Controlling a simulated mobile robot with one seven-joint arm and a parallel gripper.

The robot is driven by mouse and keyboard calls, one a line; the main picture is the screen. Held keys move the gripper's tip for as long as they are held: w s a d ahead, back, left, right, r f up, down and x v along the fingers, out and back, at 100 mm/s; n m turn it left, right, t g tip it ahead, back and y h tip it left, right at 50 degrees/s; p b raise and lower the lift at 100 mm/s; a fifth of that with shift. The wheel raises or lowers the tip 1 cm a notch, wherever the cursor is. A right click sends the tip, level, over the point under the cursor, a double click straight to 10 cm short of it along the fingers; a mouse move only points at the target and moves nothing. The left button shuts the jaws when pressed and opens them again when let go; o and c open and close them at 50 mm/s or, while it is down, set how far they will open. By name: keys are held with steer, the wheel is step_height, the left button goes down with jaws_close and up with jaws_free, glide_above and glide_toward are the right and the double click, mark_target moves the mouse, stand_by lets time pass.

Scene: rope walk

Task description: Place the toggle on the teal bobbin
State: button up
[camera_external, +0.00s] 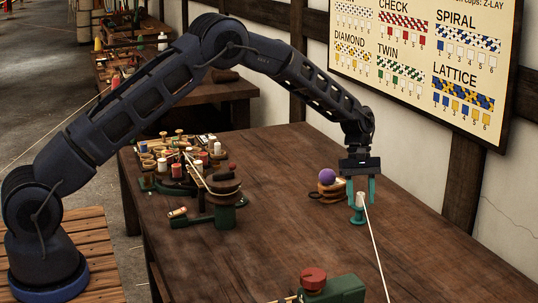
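The teal bobbin (357,219) stands upright on the long wooden table, right of centre. A small whitish piece (361,199), which looks like the toggle, sits at the bobbin's top between my fingers. A white cord (374,243) runs from there toward the front edge of the picture. My gripper (361,193) points straight down over the bobbin, with its two teal fingers apart on either side of the whitish piece. Small gaps seem to show beside it. Whether the whitish piece touches the bobbin is too small to tell.
A purple ball on a wooden holder (327,183) stands just left of my gripper. A green stand with wooden discs (224,205) and many small spools (178,158) are farther left. A green block with a red knob (328,286) is at the front. The table's right side is mostly clear.

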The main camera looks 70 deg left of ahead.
steer(key=v, duration=1.2)
steer(key=s+d+r+m+t+y, duration=0.1)
steer(key=s+d+r+m, duration=0.25)
steer(key=s+r, duration=1)
steer(key=s+d+r+m+t+y, duration=0.1)
steer(key=s+d+r+m, duration=0.25)
steer(key=s+r, duration=1)
steer(key=s+d+r+m+t+y, duration=0.15)
steer(key=s+m, duration=0.25)
steer(key=s, duration=1.5)
steer(key=s+f+m+t, duration=0.1)
steer(key=s+f+m, duration=0.1)
steer(key=s, duration=0.6)
steer(key=s+d+f+m+t, duration=0.1)
steer(key=s+f, duration=0.3)
steer(key=s, duration=0.4)
steer(key=shift+s+d+m+y, duration=0.35)
steer(key=shift+s+m, duration=0.05)
steer(key=shift+m, duration=0.1)
